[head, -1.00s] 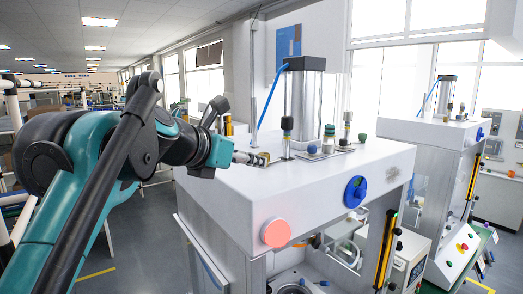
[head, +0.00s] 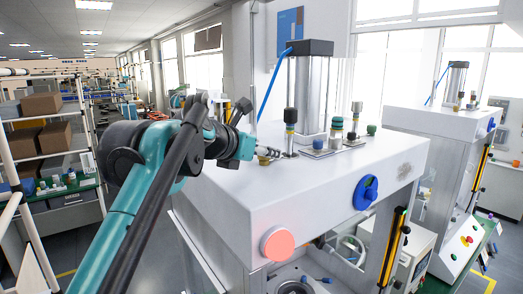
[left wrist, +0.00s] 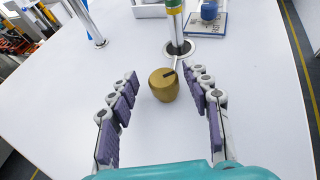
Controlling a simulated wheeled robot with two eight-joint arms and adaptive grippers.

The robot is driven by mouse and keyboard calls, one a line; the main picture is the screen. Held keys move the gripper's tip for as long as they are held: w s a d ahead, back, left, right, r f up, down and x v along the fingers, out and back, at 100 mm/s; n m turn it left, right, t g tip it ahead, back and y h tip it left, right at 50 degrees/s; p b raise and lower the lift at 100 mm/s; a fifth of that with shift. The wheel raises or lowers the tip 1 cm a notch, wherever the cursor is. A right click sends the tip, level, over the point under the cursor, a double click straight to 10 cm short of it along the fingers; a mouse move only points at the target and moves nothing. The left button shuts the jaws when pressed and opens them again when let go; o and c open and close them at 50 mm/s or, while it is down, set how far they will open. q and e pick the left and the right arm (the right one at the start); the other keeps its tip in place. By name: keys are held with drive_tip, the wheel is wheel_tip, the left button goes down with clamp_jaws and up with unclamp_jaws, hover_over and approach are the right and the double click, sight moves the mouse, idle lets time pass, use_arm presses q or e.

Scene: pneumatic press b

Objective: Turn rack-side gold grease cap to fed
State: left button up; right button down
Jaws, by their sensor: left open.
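The gold grease cap (left wrist: 163,88) sits on the white press top in the left wrist view. It is round with a short dark mark on its top, on the far right side. My left gripper (left wrist: 160,74) is open, with one purple-padded finger on each side of the cap. A gap shows on the left; the right fingertip is close to the cap, and I cannot tell if it touches. My right gripper is not in view.
A post with green and yellow bands (left wrist: 175,25) stands just beyond the cap. A blue knob on a plate (left wrist: 209,12) is farther right. A metal rod (left wrist: 92,28) rises at upper left. A rack with boxes (head: 42,104) stands at the far left in the head view.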

use_arm(q)
drive_tip(key=shift+s+r, duration=0.15)
drive_tip(key=shift+s, duration=0.4)
drive_tip(key=c, duration=0.4)
drive_tip(key=shift+w, duration=0.1)
clamp_jaws()
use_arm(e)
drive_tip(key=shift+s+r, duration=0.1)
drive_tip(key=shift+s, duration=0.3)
use_arm(q)
drive_tip(key=shift+h, duration=0.3)
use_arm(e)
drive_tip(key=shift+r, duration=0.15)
